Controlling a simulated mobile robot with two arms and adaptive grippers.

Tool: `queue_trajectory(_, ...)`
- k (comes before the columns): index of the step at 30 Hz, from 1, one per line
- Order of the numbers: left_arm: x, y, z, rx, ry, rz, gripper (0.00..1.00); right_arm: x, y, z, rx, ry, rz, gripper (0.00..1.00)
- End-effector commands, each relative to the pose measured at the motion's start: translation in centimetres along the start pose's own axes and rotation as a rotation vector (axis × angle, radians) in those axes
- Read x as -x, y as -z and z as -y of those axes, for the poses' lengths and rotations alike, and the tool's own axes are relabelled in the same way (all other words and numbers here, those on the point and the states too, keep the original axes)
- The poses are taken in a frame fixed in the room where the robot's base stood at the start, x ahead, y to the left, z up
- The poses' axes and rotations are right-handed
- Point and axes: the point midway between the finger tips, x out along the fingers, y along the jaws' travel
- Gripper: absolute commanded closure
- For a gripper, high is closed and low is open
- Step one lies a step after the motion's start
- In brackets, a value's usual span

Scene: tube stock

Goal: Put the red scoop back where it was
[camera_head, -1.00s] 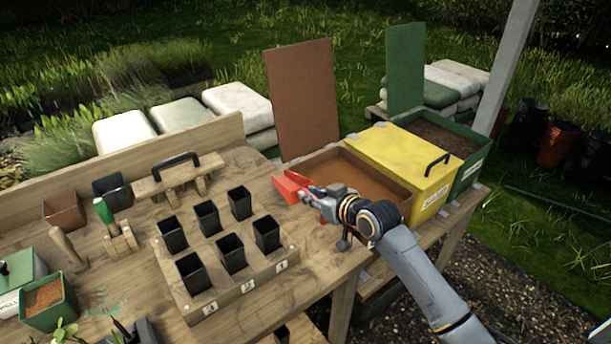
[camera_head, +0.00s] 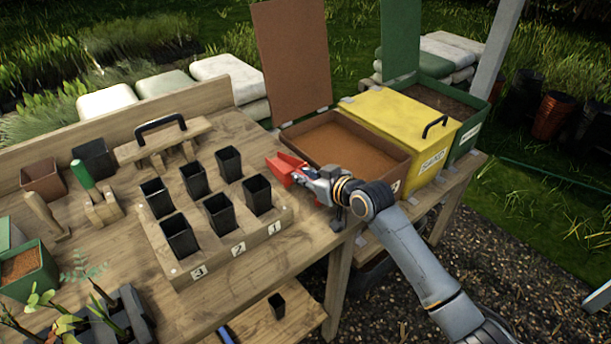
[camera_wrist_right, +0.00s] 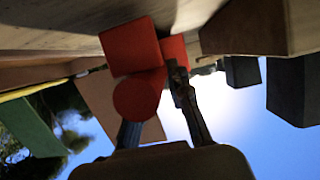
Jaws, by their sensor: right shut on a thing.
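The red scoop (camera_head: 284,166) is in my right gripper (camera_head: 309,177), just left of the open brown bin of reddish soil and right of the pot tray, near the bench's right part. In the right wrist view the red scoop (camera_wrist_right: 132,50) sits between the two fingers of my right gripper (camera_wrist_right: 158,92), which is shut on it. I cannot tell whether the scoop touches the bench top. My left gripper is not in view.
The brown bin (camera_head: 400,172) has its lid standing up behind it. A closed yellow bin (camera_head: 395,112) and an open green bin (camera_head: 462,150) stand to its right. The wooden tray (camera_head: 215,262) holds several black pots. A wooden holder with a black handle (camera_head: 160,123) stands behind it.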

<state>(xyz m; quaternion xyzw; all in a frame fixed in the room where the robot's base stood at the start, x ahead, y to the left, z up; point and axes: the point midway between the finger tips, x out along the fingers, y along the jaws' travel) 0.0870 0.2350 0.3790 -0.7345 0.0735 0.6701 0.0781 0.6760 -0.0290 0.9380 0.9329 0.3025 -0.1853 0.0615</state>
Motion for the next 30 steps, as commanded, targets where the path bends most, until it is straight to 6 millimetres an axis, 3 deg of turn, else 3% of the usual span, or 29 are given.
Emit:
queue_trajectory(28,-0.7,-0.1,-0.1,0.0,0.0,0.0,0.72,-0.5,-1.0,0.0,0.0,0.0,-0.001,1.0)
queue_trajectory(29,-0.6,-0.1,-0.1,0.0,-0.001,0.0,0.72,-0.4,-0.9,0.0,0.0,0.0,-0.001,0.76)
queue_trajectory(30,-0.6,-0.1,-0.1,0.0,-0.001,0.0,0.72,-0.4,-0.9,0.0,0.0,0.0,-0.001,0.67)
